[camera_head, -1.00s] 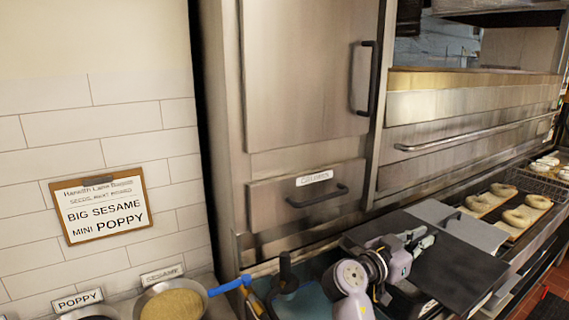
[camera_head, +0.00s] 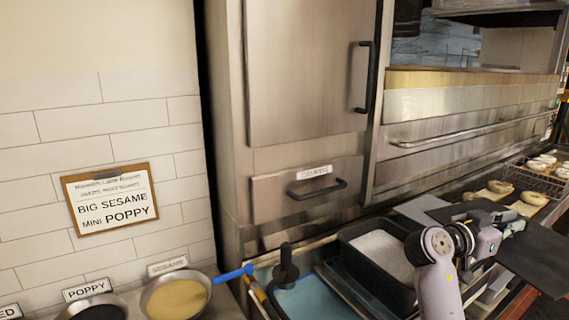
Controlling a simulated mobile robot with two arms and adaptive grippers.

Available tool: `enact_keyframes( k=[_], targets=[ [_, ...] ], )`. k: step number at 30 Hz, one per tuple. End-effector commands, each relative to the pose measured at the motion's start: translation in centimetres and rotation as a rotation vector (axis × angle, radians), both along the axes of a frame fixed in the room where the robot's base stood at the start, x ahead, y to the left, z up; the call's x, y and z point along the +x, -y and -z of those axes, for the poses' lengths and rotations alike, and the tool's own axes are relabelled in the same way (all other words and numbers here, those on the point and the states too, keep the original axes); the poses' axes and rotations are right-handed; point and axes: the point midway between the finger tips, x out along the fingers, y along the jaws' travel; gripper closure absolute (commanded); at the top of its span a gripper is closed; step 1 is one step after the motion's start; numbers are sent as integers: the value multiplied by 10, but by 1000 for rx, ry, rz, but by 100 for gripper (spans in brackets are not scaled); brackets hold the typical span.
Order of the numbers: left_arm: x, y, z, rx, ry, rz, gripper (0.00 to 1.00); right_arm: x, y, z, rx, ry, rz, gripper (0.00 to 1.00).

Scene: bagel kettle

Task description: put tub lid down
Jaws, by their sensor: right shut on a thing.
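My right gripper (camera_head: 487,236) is shut on the tub lid (camera_head: 543,254), a flat dark grey sheet. It holds the lid tilted, out to the right of the black tub (camera_head: 347,238). The tub is open on top and shows a pale, whitish content. My right forearm hides part of the tub's right side. What lies under the lid is mostly hidden. My left gripper is not in view.
Bowls of sesame (camera_head: 178,298) and poppy (camera_head: 98,310) stand at the lower left. A dark-handled tool (camera_head: 286,268) stands on a teal surface left of the tub. Boards with bagels (camera_head: 496,187) and a wire basket (camera_head: 536,179) are at the right.

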Motion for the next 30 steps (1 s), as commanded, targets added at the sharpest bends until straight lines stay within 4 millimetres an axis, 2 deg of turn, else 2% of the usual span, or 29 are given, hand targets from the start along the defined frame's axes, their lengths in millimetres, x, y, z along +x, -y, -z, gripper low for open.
enact_keyframes(
  k=[1,6,12,17,26,30],
  targets=[
    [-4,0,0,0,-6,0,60,-7,16,-13,-5,6,27,100],
    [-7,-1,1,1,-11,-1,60,-26,55,-44,-3,5,102,100],
    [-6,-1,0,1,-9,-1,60,-43,82,-71,-1,5,161,100],
    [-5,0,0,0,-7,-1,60,-53,96,-89,-2,4,197,100],
    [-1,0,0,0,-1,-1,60,-41,71,-56,-3,-2,44,100],
    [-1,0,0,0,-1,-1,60,-35,53,-36,-2,-4,-58,100]
  ],
)
